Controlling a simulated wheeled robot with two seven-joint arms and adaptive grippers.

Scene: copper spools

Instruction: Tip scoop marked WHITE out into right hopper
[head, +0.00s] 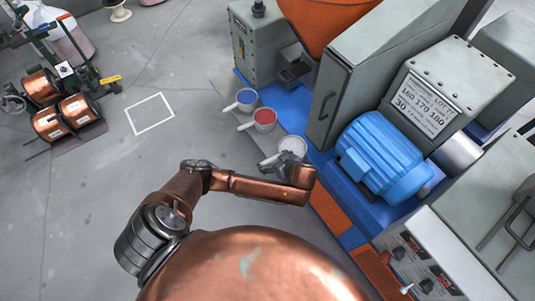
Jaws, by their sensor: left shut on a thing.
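The scoop with white contents (294,144) is at the edge of the blue machine base, at picture centre. My left gripper (284,159) is at its near side, shut on it; the fingers are small and partly hidden by my wrist. I cannot tell whether the scoop still touches the base. An orange hopper (325,18) is cut off by the top edge, so I cannot tell whether it is the right one. My right gripper is out of view.
A scoop with red contents (264,116) and one with blue contents (246,96) stand up-left. A grey cabinet (345,75) and blue motor (385,155) stand to the right. A cart with copper spools (68,117) is at left. The floor between is clear.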

